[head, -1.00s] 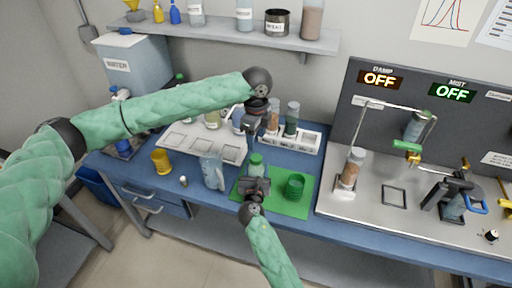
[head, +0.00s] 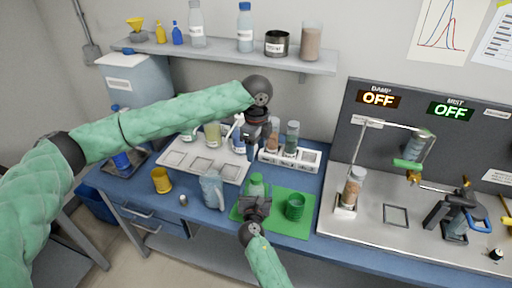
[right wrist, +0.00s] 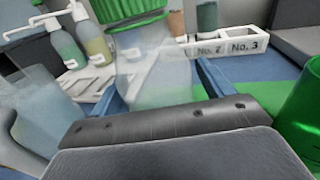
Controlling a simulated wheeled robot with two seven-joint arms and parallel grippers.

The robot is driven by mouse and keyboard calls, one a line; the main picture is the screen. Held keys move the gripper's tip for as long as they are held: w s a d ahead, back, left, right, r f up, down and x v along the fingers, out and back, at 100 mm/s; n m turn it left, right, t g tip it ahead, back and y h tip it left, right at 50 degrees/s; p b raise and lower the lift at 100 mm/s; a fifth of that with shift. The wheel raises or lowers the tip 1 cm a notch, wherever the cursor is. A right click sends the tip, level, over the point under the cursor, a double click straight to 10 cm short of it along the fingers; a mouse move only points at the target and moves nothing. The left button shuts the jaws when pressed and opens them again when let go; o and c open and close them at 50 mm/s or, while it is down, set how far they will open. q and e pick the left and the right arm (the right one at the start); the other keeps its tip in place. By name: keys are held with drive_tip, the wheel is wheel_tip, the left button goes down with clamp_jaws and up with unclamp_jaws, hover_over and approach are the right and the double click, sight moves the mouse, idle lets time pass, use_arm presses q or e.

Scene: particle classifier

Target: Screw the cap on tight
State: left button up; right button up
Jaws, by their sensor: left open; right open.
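A clear bottle (head: 257,192) stands on the green mat (head: 275,226) with a green cap (head: 256,179) on its top. The right wrist view shows the bottle (right wrist: 150,75) close up, with the ribbed cap (right wrist: 128,10) on its neck; how tightly it sits I cannot tell. My right gripper (head: 257,202) is low at the bottle's near side. Its open blue fingers (right wrist: 162,88) lie on either side of the bottle. My left gripper (head: 251,148) is open and empty, pointing down above and behind the cap, apart from it.
A green ribbed cup (head: 295,207) stands right of the bottle. A clear pitcher (head: 212,190) and a yellow cup (head: 161,180) stand to the left. Behind are a white tray (head: 175,163) and a numbered rack (head: 308,158). A metal work station (head: 340,230) is at right.

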drive_tip(key=shift+s+f, duration=0.1)
drive_tip(key=shift+s, duration=0.2)
drive_tip(key=s, duration=0.2)
drive_tip(key=s+b, duration=0.1)
drive_tip(key=s, duration=0.1)
drive_tip(key=s+b, duration=0.1)
drive_tip(key=s, duration=0.1)
drive_tip(key=shift+a, duration=0.3)
drive_tip(key=shift+s+b, duration=0.3)
drive_tip(key=shift+s, duration=0.25)
drive_tip(key=shift+a, duration=0.1)
